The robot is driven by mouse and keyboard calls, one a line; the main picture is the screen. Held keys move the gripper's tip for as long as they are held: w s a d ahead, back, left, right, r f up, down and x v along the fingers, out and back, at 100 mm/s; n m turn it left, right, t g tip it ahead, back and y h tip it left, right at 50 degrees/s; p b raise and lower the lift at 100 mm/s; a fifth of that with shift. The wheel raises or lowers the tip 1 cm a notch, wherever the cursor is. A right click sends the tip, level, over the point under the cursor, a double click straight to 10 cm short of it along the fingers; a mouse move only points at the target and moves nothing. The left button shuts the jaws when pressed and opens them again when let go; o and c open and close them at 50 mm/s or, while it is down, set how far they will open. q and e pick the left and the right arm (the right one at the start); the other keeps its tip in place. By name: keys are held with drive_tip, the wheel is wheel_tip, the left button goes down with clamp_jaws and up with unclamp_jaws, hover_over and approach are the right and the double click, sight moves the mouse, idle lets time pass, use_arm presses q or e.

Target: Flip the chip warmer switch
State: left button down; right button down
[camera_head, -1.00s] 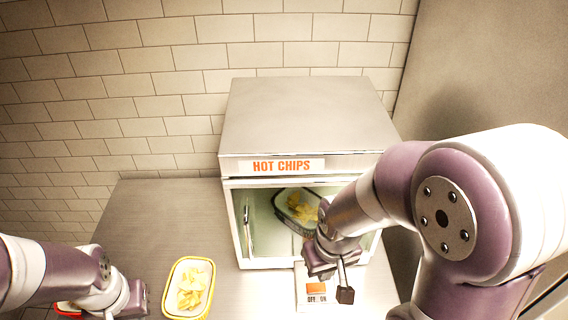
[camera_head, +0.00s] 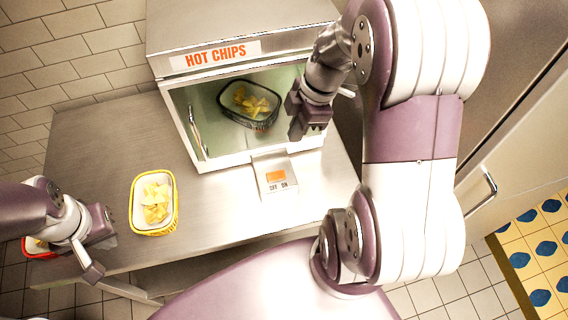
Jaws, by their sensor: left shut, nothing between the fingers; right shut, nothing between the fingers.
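The chip warmer (camera_head: 235,35) is a steel box labelled HOT CHIPS at the back of the counter, its front open. Its switch (camera_head: 276,176) is an orange rocker on a pale panel in front of the warmer, marked OFF and ON; the orange part sits nearer the OFF side, though its exact tilt is too small to tell. My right gripper (camera_head: 308,128) is shut and empty, in front of the warmer's right side, above and to the right of the switch panel, apart from it. My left gripper (camera_head: 98,258) is shut and empty at the counter's front left.
A dark basket of chips (camera_head: 232,113) is inside the warmer. A yellow-rimmed basket of chips (camera_head: 135,214) stands on the counter (camera_head: 90,140). A red basket (camera_head: 38,254) is partly hidden by my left arm. The counter right of the panel is clear.

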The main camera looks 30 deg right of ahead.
drive_tip(key=p, duration=0.2)
approach(280, 173)
drive_tip(key=x, duration=0.5)
drive_tip(key=shift+a+f, duration=0.15)
drive_tip(key=shift+a, duration=0.15)
drive_tip(key=shift+f, duration=0.6)
